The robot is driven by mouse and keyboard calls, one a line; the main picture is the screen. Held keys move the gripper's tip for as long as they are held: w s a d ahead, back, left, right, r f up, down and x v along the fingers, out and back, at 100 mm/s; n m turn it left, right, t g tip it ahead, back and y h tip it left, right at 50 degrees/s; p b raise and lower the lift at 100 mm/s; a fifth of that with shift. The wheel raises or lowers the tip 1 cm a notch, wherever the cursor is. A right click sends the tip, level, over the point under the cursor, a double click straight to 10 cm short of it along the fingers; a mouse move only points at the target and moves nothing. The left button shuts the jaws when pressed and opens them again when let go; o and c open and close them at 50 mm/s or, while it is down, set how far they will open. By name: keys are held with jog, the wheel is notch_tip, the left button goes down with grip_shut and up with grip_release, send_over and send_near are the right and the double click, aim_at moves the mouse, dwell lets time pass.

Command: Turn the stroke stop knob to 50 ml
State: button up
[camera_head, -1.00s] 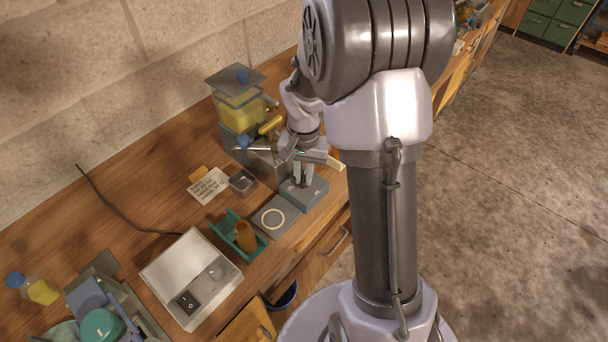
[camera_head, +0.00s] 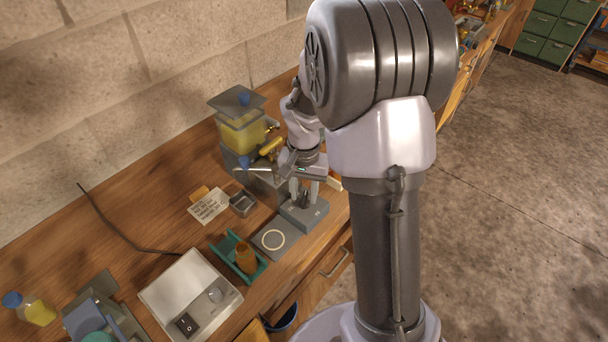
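The dispenser has a tank of yellow liquid (camera_head: 242,132) under a grey lid and a grey base block (camera_head: 304,216) at the front. A small dark knob-like part (camera_head: 303,199) stands on the base block; its scale and pointer are too small to read. My gripper (camera_head: 304,194) points down over this block, with its two pale fingers apart. The dark part shows between them; I cannot tell whether either finger touches it. My wrist and arm hide part of the dispenser body.
A grey plate with a white ring (camera_head: 259,244) lies left of the block. A brown bottle (camera_head: 246,257) sits in a green holder (camera_head: 222,246). A small grey tray (camera_head: 242,203), a written card (camera_head: 211,206) and a white switch box (camera_head: 178,293) are also on the wooden bench.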

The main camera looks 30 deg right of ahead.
aim_at(304, 199)
notch_tip(304, 199, up, 16)
jog(key=p, duration=0.5)
jog(key=shift+s, duration=0.1)
jog(key=s+a+n+t+y+b, duration=0.2)
jog(key=s+a+n+t+b, duration=0.2)
jog(key=s+a+b, duration=0.4)
jog(key=s+a+t, duration=0.1)
jog(key=s+a, duration=0.6)
jog(key=s, duration=0.2)
jog(key=shift+a+r+t, duration=0.35)
jog(key=shift+a+t, duration=0.05)
jog(key=shift+s, duration=0.1)
